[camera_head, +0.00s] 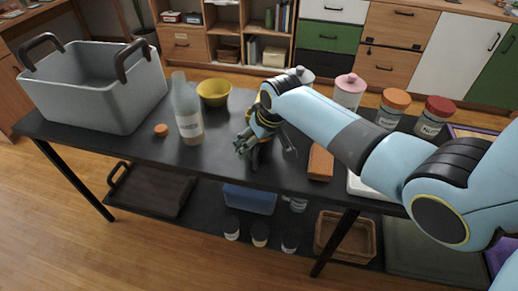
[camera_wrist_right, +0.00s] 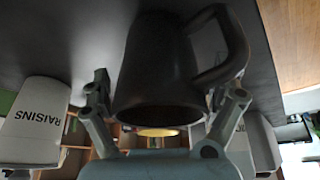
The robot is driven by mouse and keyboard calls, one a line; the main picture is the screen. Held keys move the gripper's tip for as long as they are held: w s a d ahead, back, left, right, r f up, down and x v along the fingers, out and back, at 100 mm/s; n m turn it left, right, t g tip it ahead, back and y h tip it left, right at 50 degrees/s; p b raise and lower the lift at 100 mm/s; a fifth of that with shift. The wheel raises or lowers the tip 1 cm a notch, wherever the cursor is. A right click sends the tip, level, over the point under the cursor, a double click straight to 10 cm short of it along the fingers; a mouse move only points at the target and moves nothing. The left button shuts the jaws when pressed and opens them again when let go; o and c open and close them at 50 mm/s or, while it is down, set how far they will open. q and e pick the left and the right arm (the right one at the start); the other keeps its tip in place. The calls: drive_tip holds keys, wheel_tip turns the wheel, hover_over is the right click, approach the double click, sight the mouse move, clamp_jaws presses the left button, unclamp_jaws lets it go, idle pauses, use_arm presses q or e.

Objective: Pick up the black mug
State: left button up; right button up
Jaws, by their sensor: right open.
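The black mug (camera_wrist_right: 150,75) fills the middle of the right wrist view, which shows the scene upside down. Its handle (camera_wrist_right: 225,45) is on the right there. My right gripper (camera_wrist_right: 166,92) is open, with one finger on each side of the mug; I cannot tell whether they touch it. In the head view my right gripper (camera_head: 247,146) is low over the dark table, and the mug is mostly hidden against it. My left gripper is not in view.
On the table (camera_head: 95,146) stand a grey bin (camera_head: 85,98), a bottle (camera_head: 188,112), a yellow bowl (camera_head: 214,93) and several lidded jars, one pink-lidded (camera_head: 349,92). An orange-brown block (camera_head: 320,163) lies right of my gripper. Bare tabletop lies left of the gripper.

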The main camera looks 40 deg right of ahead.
drive_tip(key=shift+c, duration=0.3)
drive_tip(key=c, duration=1.5)
